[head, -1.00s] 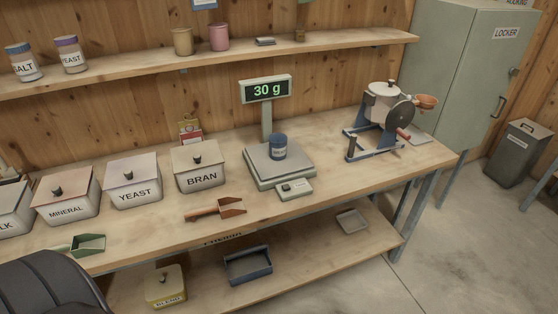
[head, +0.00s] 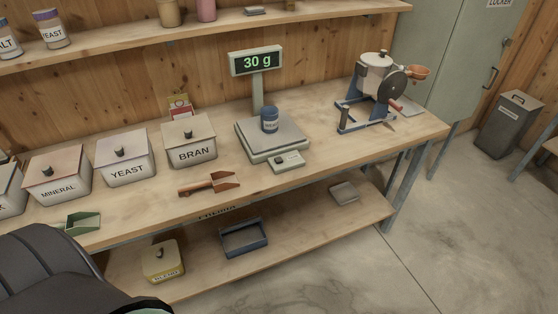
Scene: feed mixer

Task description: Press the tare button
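The scale (head: 292,140) stands on the workbench, its display (head: 256,61) on a post reading 30 g. A small blue jar (head: 269,120) stands on its pan. At the scale's front is a small pale panel with a dark button (head: 287,160), which appears to be the tare button; its lettering is too small to read. A dark arm part of mine fills the lower left corner. Neither gripper's fingers show in the head view.
Bins labelled BRAN (head: 190,142), YEAST (head: 126,160) and MINERAL (head: 57,176) stand left of the scale. A mixer (head: 377,85) stands to the right. A wall shelf (head: 200,30) runs above.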

